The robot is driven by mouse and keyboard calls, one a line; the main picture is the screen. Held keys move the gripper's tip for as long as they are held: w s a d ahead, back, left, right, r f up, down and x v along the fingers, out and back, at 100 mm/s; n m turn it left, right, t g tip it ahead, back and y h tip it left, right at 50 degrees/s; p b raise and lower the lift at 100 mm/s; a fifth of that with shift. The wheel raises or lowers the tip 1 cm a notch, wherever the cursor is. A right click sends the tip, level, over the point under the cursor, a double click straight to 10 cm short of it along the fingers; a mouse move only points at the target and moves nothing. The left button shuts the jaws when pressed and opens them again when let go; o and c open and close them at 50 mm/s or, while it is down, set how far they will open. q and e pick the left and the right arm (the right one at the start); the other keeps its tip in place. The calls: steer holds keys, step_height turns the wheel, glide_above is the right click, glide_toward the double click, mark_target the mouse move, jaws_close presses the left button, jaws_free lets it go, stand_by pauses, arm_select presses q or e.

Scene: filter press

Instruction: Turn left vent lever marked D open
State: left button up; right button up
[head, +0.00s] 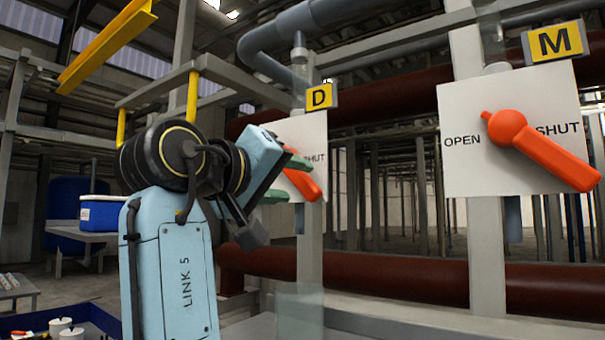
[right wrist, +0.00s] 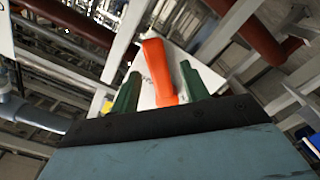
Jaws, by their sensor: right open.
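The vent lever marked D is orange (head: 305,184) and sits on a white plate (head: 314,135) under a yellow D sign (head: 320,97). It slants down to the right, on the side where SHUT is printed; its upper part is hidden behind my right gripper (head: 287,179). In the right wrist view the orange lever (right wrist: 158,72) stands between the two green fingers of my open right gripper (right wrist: 161,88), with gaps showing on both sides. I cannot tell how deep it is between them. My left gripper is not in view.
A second orange lever (head: 540,150) on a plate marked OPEN and SHUT, under a yellow M sign (head: 555,42), is at the right. A dark red pipe (head: 400,278) runs behind and below. A blue and white box (head: 102,212) stands on a table at the left.

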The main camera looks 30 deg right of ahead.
mark_target(300, 180)
steer(key=x, duration=0.2)
steer(key=shift+d+r+p, duration=0.15)
steer(key=shift+d+p, duration=0.15)
steer(key=shift+w+d, duration=0.1)
steer(key=shift+d, duration=0.3)
steer(key=shift+w+d, duration=0.15)
steer(key=shift+d, duration=0.05)
steer(key=shift+w+d, duration=0.1)
steer(key=shift+w, duration=0.05)
steer(key=shift+c, duration=0.3)
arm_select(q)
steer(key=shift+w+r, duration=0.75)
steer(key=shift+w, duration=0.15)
arm_select(e)
jaws_close()
